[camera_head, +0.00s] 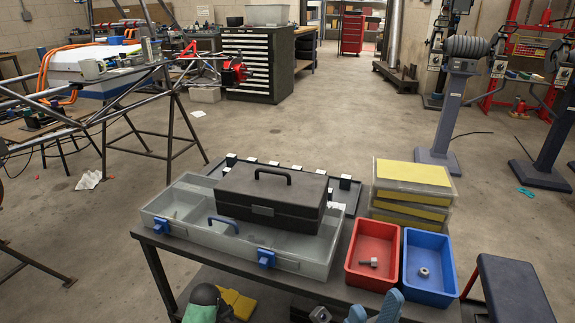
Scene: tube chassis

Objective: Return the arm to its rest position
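Two blue-grey fingers of my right gripper (375,308) show at the bottom edge, in front of the table's front edge and below the red bin. Their tips stand apart, and I see nothing held between them. The rest of the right arm is out of the picture. My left gripper is not in view.
The dark table (335,286) holds a grey tray (290,262), a black toolbox (270,196), a red bin (372,246) with a bolt, a blue bin (430,262) with a nut, and stacked yellow-lidded boxes (412,175). Open floor lies behind it.

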